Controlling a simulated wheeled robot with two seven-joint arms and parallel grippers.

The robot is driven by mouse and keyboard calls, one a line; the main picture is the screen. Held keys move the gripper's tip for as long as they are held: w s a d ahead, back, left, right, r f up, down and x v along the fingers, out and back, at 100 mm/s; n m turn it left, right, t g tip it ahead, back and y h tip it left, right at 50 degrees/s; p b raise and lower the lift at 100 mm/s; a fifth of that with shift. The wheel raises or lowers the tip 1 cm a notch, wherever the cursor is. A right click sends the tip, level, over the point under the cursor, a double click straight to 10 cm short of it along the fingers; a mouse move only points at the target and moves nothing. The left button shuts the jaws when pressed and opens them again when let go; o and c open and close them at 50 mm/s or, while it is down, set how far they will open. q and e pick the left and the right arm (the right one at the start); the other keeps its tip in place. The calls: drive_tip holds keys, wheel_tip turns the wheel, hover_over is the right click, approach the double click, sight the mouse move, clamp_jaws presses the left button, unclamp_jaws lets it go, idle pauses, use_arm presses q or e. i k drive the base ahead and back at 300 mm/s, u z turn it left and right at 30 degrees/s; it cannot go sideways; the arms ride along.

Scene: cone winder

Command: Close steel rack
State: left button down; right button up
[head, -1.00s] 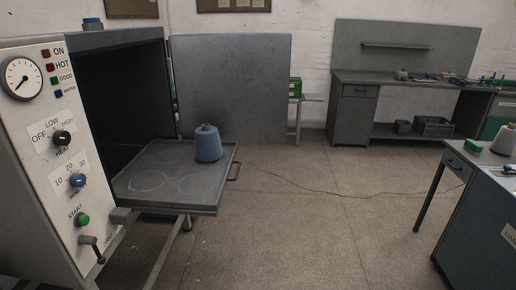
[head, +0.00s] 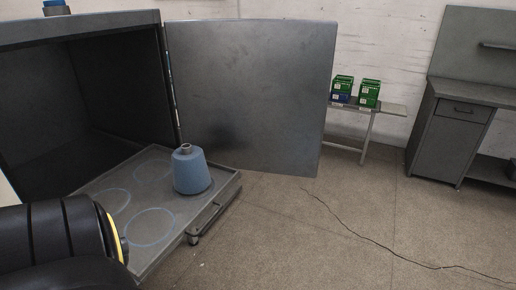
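The steel rack (head: 128,182) is a flat grey tray with pale blue rings drawn on it. It is slid out of the dark open cabinet (head: 95,100) and has a handle (head: 205,222) on its front edge. The cabinet's grey door (head: 250,95) is swung wide open to the right. A black part of my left arm with a yellow ring covers the lower left, hiding the rack's near left corner. Neither gripper is in view.
Green and blue boxes (head: 368,92) sit on a small side table (head: 372,108) behind the door. A grey workbench (head: 450,125) stands at the right. The floor before the rack is otherwise clear.

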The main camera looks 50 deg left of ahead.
sight(140, 195)
drive_tip(key=u, duration=0.75)
drive_tip(key=i, duration=1.35)
drive_tip(key=u, duration=1.3)
